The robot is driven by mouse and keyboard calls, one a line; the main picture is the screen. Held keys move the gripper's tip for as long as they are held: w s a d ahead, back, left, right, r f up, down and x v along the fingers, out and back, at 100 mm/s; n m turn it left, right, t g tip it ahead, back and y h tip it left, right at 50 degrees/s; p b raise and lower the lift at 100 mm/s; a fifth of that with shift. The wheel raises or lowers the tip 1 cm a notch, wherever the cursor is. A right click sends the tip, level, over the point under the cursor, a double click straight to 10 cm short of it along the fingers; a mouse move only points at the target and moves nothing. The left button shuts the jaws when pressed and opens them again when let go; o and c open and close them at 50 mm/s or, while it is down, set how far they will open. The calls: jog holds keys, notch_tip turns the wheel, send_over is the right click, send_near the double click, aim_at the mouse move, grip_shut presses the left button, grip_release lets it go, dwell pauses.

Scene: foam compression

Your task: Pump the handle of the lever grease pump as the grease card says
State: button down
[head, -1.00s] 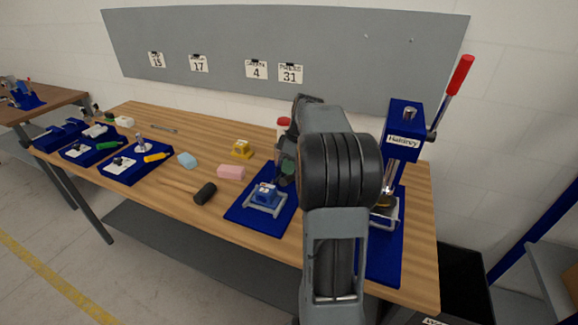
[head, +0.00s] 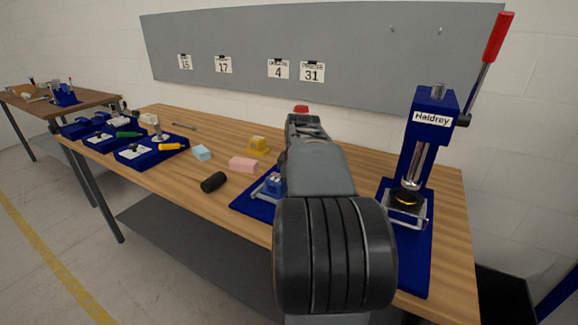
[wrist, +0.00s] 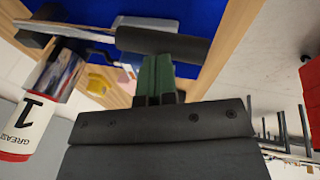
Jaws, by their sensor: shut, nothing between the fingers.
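The grease pump stands on a blue base plate (head: 242,205). In the head view my arm hides most of it, and only its red top (head: 301,108) shows. In the wrist view the white and red grease cylinder (wrist: 28,120), marked GREASE 1, is at left. The pump's handle has a dark grip (wrist: 170,45) on a metal rod (wrist: 62,29). My gripper (wrist: 155,62) is shut and empty, its green fingertips meeting the grip's edge in the picture. I cannot tell whether they touch. Cards hang on the board, one reading 4 (head: 278,69); their small headings are unreadable.
A blue press (head: 430,150) with a red-handled lever stands at right. A black cylinder (head: 213,182), pink block (head: 243,164), light blue block (head: 202,152) and yellow item (head: 258,144) lie left of the pump. Blue trays (head: 160,149) stand farther left.

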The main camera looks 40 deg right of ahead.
jog(key=shift+s+a+f+h+b, duration=0.15)
jog(key=shift+f+b, duration=0.1)
jog(key=shift+f, duration=0.15)
jog(key=shift+s+a+f+h+b, duration=0.1)
jog(key=shift+f+h+b, duration=0.05)
jog(key=shift+f+b, duration=0.15)
jog(key=shift+f, duration=0.1)
jog(key=r+p, duration=0.1)
jog(key=r, duration=0.1)
jog(key=r+p, duration=0.1)
jog(key=r, duration=0.1)
jog(key=w+r+p, duration=0.1)
jog(key=r+p, duration=0.1)
jog(key=v, duration=0.9)
jog(key=shift+d+p, duration=0.15)
jog(key=shift+p, duration=0.2)
